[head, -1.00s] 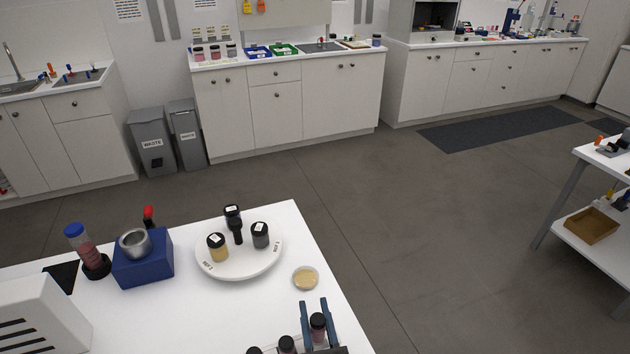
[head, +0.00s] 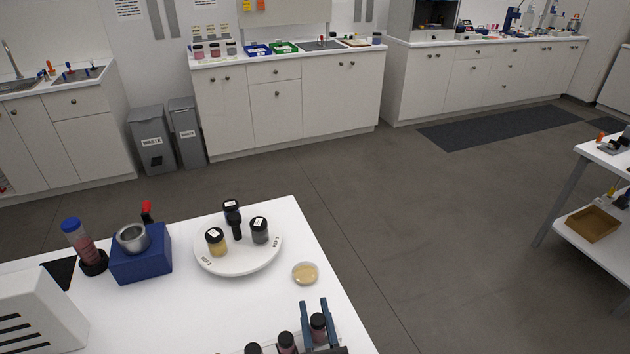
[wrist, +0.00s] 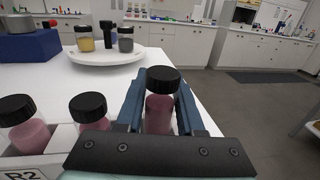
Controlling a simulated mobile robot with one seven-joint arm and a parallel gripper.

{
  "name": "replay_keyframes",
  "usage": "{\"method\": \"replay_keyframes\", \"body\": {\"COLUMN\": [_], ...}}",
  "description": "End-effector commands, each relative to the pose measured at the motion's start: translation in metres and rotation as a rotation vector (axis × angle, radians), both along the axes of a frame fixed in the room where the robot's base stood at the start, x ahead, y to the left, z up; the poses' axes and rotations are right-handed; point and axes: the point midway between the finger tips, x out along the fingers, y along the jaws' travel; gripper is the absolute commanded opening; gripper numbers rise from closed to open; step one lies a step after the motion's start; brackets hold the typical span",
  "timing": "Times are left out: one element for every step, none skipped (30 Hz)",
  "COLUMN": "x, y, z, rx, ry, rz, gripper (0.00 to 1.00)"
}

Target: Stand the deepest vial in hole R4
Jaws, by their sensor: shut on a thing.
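My gripper (head: 317,322) is at the bottom of the head view, its two blue fingers on either side of a black-capped vial. In the wrist view the fingers are shut on this vial (wrist: 160,110), which is upright with pink contents. Its lower end is hidden behind the gripper's dark crossbar. Two more black-capped pink vials stand to its left, a near one (wrist: 90,112) and a far-left one (wrist: 22,125). They stand in a white rack (wrist: 40,165) labelled R2 at the left front. No R4 label is readable.
A round white turntable (head: 238,265) holds a yellow jar (head: 215,242), a dark jar (head: 259,231) and a black upright piece. A small dish (head: 305,273) lies near the table's right edge. A blue block (head: 142,255) with a metal bowl stands left. Bare table lies between.

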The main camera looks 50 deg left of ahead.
Motion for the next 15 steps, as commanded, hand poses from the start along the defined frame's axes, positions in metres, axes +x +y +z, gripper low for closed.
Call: {"method": "replay_keyframes", "body": {"x": [0.0, 0.0, 0.0, 0.0, 0.0, 0.0, 0.0, 0.0, 0.0, 0.0, 0.0, 0.0, 0.0, 0.0, 0.0], "y": [0.0, 0.0, 0.0, 0.0, 0.0, 0.0, 0.0, 0.0, 0.0, 0.0, 0.0, 0.0, 0.0, 0.0, 0.0], "z": [-0.003, -0.003, -0.004, -0.005, -0.006, -0.007, -0.008, -0.008, -0.009, -0.01, -0.011, -0.012, -0.013, -0.013, -0.014], "rx": [0.0, 0.0, 0.0, 0.0, 0.0, 0.0, 0.0, 0.0, 0.0, 0.0, 0.0, 0.0, 0.0, 0.0, 0.0], "ry": [0.0, 0.0, 0.0, 0.0, 0.0, 0.0, 0.0, 0.0, 0.0, 0.0, 0.0, 0.0, 0.0, 0.0, 0.0], "rz": [0.0, 0.0, 0.0, 0.0, 0.0, 0.0, 0.0, 0.0, 0.0, 0.0, 0.0, 0.0, 0.0, 0.0, 0.0], "gripper": [0.0, 0.0, 0.0, 0.0, 0.0, 0.0, 0.0, 0.0, 0.0, 0.0, 0.0, 0.0, 0.0, 0.0, 0.0]}}
